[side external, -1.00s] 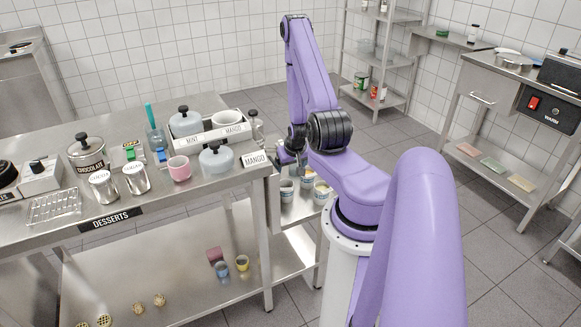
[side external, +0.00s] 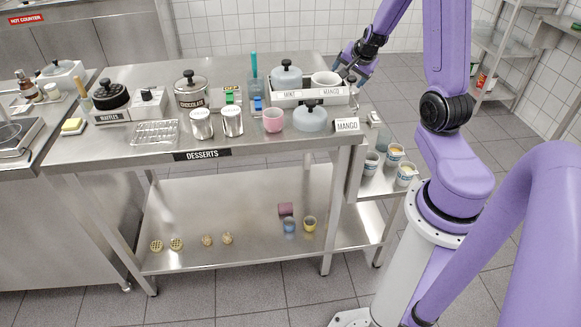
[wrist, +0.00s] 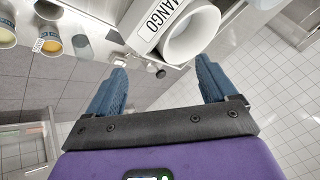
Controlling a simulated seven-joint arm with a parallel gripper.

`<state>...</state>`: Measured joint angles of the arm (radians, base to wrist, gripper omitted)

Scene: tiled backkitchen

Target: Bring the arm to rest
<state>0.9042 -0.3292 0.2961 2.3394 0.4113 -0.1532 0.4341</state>
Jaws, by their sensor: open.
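My gripper (side external: 355,66) is raised at the right end of the desserts counter (side external: 110,150), just right of the topping tray. In the wrist view its two blue fingers (wrist: 160,85) are spread wide with nothing between them. The white tray (side external: 290,98) has MINT and MANGO labels and holds a grey lidded pot (side external: 286,75) and a white open pot (side external: 326,80). In the wrist view the white pot (wrist: 192,38) lies beyond the fingertips, beside the MANGO label. I cannot tell the exact gap between fingers and pot.
A MANGO sign (side external: 346,125), a grey lidded pot (side external: 310,118) and a pink cup (side external: 273,122) stand along the counter's front. Several paper cups (side external: 395,152) stand on a lower side shelf. Open floor lies behind the counter.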

